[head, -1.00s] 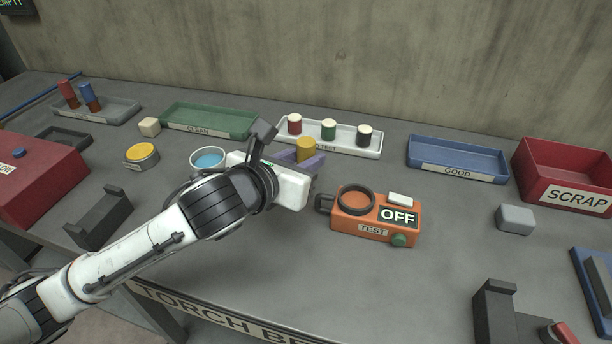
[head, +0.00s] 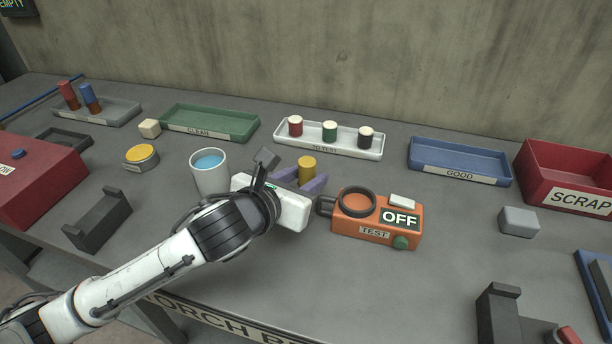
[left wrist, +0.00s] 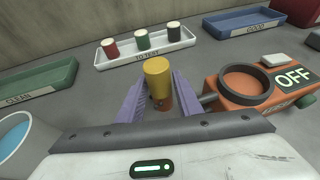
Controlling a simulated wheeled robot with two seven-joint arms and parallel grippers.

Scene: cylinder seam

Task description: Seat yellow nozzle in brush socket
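The yellow nozzle (head: 307,168) is an upright yellow cylinder; the left wrist view (left wrist: 158,78) shows an orange-brown lower part beneath it. My left gripper (head: 305,178) has its purple fingers on either side of it and holds it, left of the orange tester. In the left wrist view the fingers (left wrist: 158,95) flank the orange-brown part. How far its bottom is above the bench is hidden. No part is clearly recognisable as the brush socket; a round grey holder with a yellow top (head: 141,157) stands at the left. My right gripper is not in view.
The orange tester (head: 375,216), reading OFF, is close on the right. A white cup of blue liquid (head: 210,175) is close on the left. Behind are the white TO TEST tray (head: 350,150) with three cylinders, the green CLEAN tray (head: 210,122) and the blue GOOD tray (head: 458,160).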

